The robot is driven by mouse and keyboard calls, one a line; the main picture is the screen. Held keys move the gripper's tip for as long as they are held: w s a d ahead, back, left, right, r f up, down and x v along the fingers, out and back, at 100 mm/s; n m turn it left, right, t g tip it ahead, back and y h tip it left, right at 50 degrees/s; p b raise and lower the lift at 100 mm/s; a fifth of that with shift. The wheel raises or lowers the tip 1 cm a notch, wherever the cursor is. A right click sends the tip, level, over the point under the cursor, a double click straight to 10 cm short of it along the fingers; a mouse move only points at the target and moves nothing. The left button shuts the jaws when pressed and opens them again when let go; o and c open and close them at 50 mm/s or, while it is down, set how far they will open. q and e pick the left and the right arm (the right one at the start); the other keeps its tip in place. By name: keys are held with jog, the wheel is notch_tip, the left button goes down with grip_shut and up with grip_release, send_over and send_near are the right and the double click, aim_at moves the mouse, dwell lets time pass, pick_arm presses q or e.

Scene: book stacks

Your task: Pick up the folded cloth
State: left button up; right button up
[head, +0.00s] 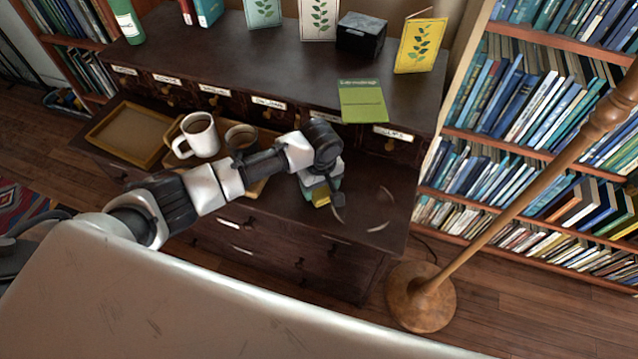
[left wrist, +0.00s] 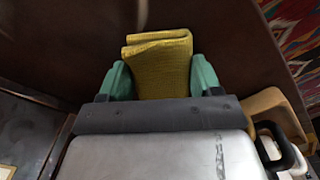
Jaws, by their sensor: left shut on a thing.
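The folded cloth (left wrist: 160,66) is mustard yellow and ribbed, with its folded layers showing at the far end in the left wrist view. My left gripper (left wrist: 162,84) has its green fingers on either side of it and is shut on it. In the head view the gripper (head: 322,185) is over the right part of the cabinet's lower ledge, with a small yellow part of the cloth (head: 320,199) showing below it. The gripper and wrist hide most of the cloth there. I cannot tell whether the cloth touches the ledge. My right gripper is not in view.
A white mug (head: 200,135), a second cup (head: 241,136) and a wooden tray (head: 130,134) stand left of the gripper. The dark cabinet's ledge (head: 375,190) is clear to the right. A wooden stand (head: 424,297) and bookshelves (head: 520,152) are farther right.

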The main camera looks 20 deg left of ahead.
pick_arm(q)
jog(key=r, duration=0.2)
jog(key=d+r, duration=0.1)
jog(key=r, duration=0.1)
jog(key=shift+s+r, duration=0.1)
jog(key=shift+r, duration=0.15)
jog(key=s+d+r, duration=0.3)
jog(key=d+r, duration=0.3)
jog(key=d, duration=0.4)
jog(key=shift+d+r, duration=0.15)
